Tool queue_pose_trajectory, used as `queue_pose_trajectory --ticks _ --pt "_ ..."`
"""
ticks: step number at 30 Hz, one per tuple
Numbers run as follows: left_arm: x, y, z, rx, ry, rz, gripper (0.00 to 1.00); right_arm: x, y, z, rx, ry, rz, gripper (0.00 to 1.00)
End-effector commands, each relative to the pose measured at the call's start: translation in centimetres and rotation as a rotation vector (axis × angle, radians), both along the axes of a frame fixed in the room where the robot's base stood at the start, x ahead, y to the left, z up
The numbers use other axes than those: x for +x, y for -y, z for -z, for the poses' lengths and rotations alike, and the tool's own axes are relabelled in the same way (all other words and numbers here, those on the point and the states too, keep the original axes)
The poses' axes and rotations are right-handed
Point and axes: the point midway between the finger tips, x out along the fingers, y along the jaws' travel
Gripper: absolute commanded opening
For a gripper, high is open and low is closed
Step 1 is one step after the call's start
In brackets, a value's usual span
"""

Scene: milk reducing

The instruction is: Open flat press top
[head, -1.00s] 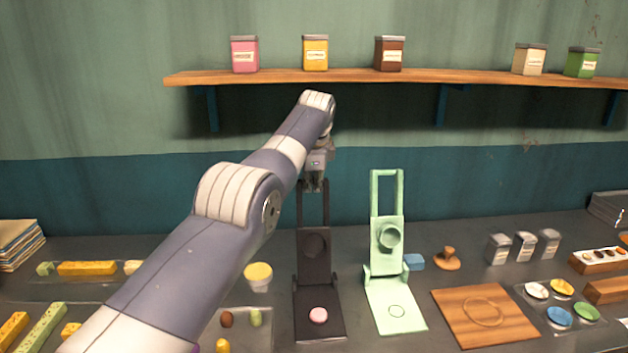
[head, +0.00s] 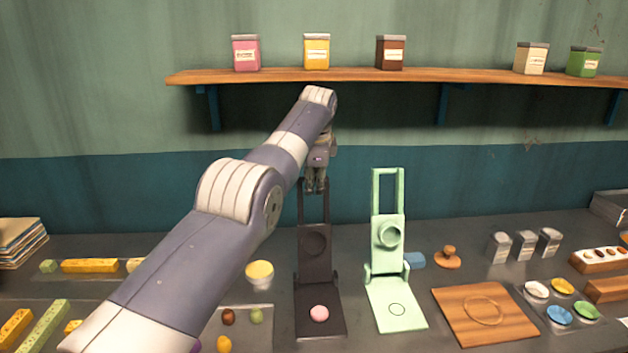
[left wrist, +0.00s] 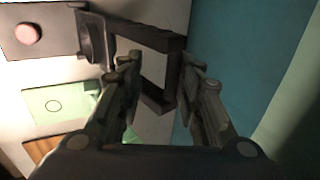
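The dark flat press (head: 314,275) stands on the table with its top plate raised upright and its long handle frame pointing up. A pink dough ball (head: 319,313) sits on its base plate. In the left wrist view the press handle (left wrist: 172,45) is a dark rectangular loop, and the pink ball (left wrist: 28,33) is at the upper left. My left gripper (head: 316,187) is at the top of the handle. In the left wrist view its fingers (left wrist: 160,95) are apart, with the handle's end bar near and between them; contact cannot be told.
A light green press (head: 387,235), also raised, stands just right of the dark one. A wooden board (head: 455,322) lies further right, and a small yellow-topped cup (head: 260,275) stands to the left. A shelf with jars (head: 420,77) hangs above on the wall (head: 540,180).

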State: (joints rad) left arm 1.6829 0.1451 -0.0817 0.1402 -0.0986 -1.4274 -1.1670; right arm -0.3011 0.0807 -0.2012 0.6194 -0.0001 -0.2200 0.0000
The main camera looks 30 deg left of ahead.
Motion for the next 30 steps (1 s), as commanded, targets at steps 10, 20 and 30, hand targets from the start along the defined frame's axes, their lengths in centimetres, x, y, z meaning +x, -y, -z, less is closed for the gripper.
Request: queue_pose_trajectory --ticks 10,20,30 --pt "-0.2 0.0 0.3 -0.002 -0.010 -0.002 0.31 0.1 0.0 0.0 0.001 0.002 0.002 0.00" --pt "-0.8 0.4 -1.6 -0.001 -0.007 -0.001 0.31 0.1 0.0 0.0 0.001 0.002 0.002 0.00" --pt "-3.2 2.0 -8.2 -0.002 -0.003 0.000 0.31 0.1 0.0 0.0 0.001 0.002 0.001 0.00"
